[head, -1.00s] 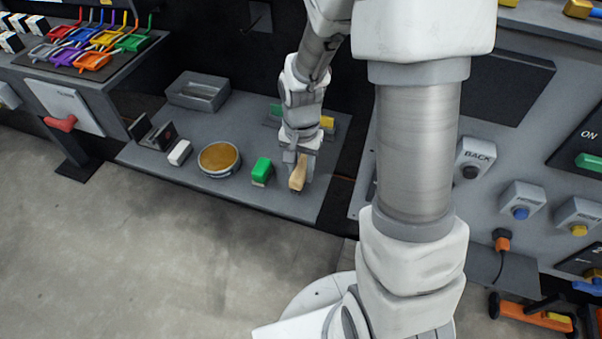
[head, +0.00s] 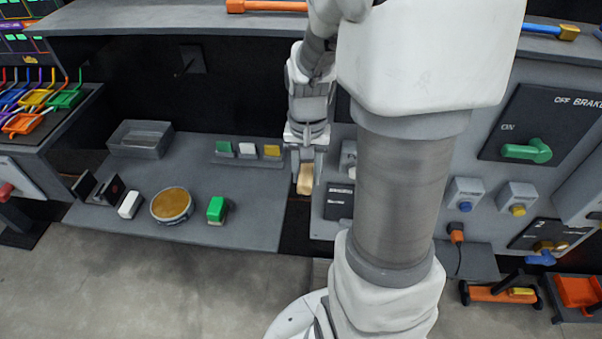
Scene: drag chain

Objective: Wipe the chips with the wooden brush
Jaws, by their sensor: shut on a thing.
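My gripper (head: 307,168) points down and is shut on the wooden brush (head: 306,181), a pale tan block. It holds the brush off the grey shelf, at the shelf's right end near the gap before the control panel. The brush's underside is not clear. I cannot make out any chips for certain. A round tin (head: 171,205) with a golden-brown top sits on the shelf, and a grey open box (head: 141,138) stands behind it.
On the grey shelf (head: 225,187) are a green-topped brush (head: 216,209), a white block (head: 129,204) and a row of small coloured blocks (head: 248,150). A control panel (head: 470,175) with switches stands to the right. An overhead ledge (head: 180,20) runs above.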

